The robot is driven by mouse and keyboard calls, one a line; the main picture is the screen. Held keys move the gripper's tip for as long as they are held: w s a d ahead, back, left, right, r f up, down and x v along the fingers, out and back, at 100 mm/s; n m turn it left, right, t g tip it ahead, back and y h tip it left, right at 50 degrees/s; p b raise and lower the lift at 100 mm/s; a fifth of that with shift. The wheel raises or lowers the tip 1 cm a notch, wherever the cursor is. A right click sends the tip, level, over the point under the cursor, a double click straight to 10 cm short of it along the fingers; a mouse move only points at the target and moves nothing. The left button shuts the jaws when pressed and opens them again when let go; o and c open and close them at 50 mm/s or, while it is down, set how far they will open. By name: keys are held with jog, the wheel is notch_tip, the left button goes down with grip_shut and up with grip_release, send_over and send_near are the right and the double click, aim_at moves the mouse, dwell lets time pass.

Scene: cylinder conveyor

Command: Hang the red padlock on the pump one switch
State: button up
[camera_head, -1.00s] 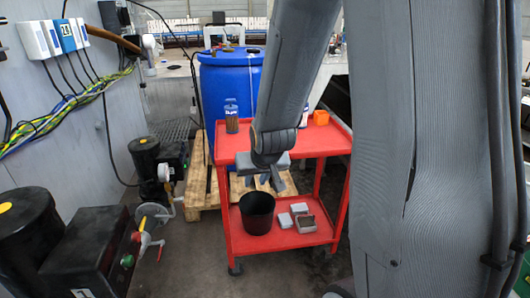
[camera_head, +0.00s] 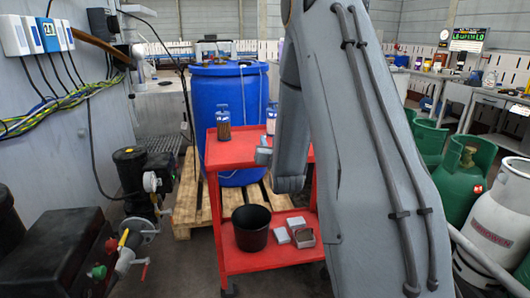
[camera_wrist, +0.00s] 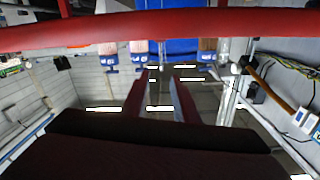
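I cannot make out the red padlock in either view. In the head view my gripper (camera_head: 263,152) is mostly hidden by my own arm, above the right part of the red trolley's top. In the wrist view its two fingers (camera_wrist: 160,100) stand apart with only background between them. Two pumps are at the left in the head view: a near black one (camera_head: 60,245) with a red and a green button, and a farther one (camera_head: 132,175) with a gauge. I cannot tell which is pump one or see its switch clearly.
The red trolley (camera_head: 232,153) bears bottles on top, and a black bucket (camera_head: 251,228) and small boxes (camera_head: 281,235) below. A blue barrel (camera_head: 228,95) stands on a pallet behind it. Green gas cylinders (camera_head: 465,175) and a grey one (camera_head: 490,230) stand at the right.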

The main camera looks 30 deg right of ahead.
jog(key=x, duration=0.5)
jog(key=shift+a, duration=0.1)
jog(key=shift+c, duration=0.3)
grip_shut()
jog(key=shift+f, duration=0.15)
dwell(0.9)
